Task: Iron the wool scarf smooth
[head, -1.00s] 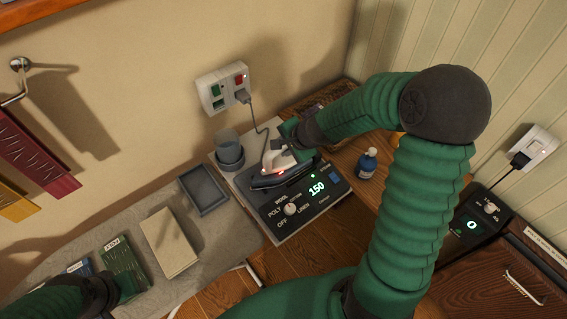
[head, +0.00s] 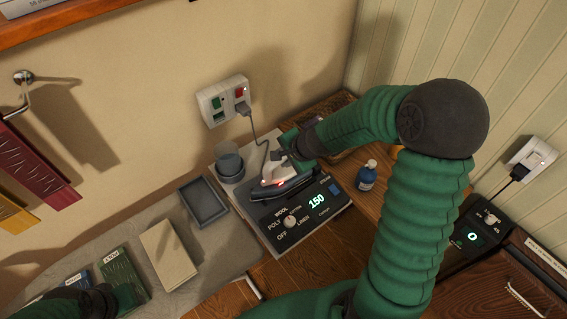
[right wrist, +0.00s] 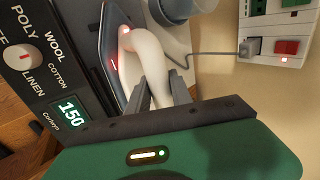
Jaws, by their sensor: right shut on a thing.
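The iron (head: 268,184) has a pale handle and dark sole and sits on the black control base (head: 318,213), which reads 150. A red light glows on it. My right gripper (head: 283,156) is shut on its handle; the right wrist view shows both fingers (right wrist: 160,92) around the pale handle (right wrist: 150,45). The dial (head: 290,221) is ringed by fabric names; its exact setting is hard to read. My left gripper (head: 108,298) is at the lower left by a green labelled packet (head: 122,272); its fingers are unclear. I cannot clearly identify the wool scarf.
A beige flat block (head: 168,256) and an empty grey tray (head: 204,202) lie on the grey board (head: 212,268). A grey cup (head: 228,160) stands behind the iron. The cord runs to a wall socket (head: 222,100).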

